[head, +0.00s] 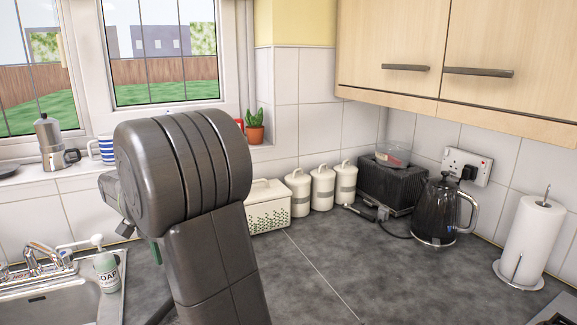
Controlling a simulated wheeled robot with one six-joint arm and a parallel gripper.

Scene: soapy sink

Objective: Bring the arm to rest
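My arm (205,215) rises through the middle-left of the head view, its large dark grey rounded joint in front of the window and the worktop. My gripper cannot be made out; it is either behind the arm links or out of the picture. A small grey-green part of my arm shows at the left edge of the joint. I cannot tell whether the gripper holds anything.
The sink (60,303) with its tap (42,258) and a soap bottle (107,272) is at the lower left. A bread bin (268,207), canisters (322,188), a toaster (392,187), a kettle (437,210) and a paper towel roll (532,240) line the worktop (345,265). Its middle is clear.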

